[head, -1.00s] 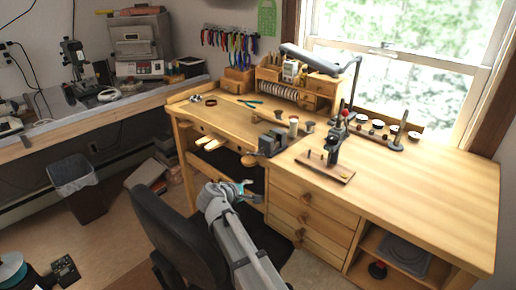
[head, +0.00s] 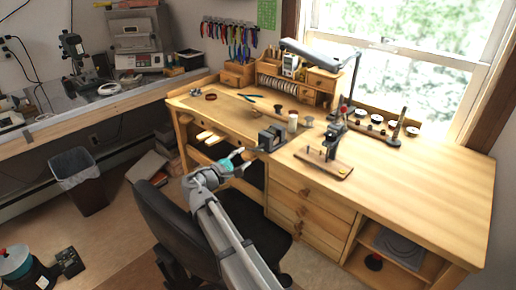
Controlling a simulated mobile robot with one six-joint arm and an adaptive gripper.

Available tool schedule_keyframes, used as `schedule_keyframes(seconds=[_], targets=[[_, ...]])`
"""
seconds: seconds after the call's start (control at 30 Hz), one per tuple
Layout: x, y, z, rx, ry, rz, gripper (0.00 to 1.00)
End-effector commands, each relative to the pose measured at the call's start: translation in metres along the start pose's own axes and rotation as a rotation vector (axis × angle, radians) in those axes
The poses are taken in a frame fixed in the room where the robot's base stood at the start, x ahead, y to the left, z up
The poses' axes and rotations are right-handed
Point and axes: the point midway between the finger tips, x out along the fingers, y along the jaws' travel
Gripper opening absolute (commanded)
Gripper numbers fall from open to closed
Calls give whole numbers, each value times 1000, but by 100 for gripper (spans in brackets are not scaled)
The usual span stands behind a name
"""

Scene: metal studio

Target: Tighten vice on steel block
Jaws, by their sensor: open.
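The dark grey vice (head: 271,138) is fixed at the front edge of the wooden workbench, left of the drawers. A block shape shows between its jaws, but it is too small to tell how it is held. My gripper (head: 242,160) is open, at the bench's front edge, just left of and below the vice. Its fingers are close to the vice's front end, where the handle is. The handle is largely hidden by my gripper, and I cannot tell whether they touch.
A black chair (head: 180,225) stands close beside my arm. A small press on a wooden base (head: 323,163) stands right of the vice. Pliers (head: 248,97) lie behind on the bench. The bench top at right is clear. A waste bin (head: 78,178) stands at left.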

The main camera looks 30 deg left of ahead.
Motion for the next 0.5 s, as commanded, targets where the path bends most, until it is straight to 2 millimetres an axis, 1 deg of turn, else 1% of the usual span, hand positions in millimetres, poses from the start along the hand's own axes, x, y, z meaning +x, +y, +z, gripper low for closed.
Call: schedule_keyframes(seconds=[0.13, 0.27, 0.5], targets=[[3, 0, 0, 0, 0, -1, 53], [10, 0, 0, 1, 0, -1, 53], [36, 0, -1, 1, 0, -2, 53]])
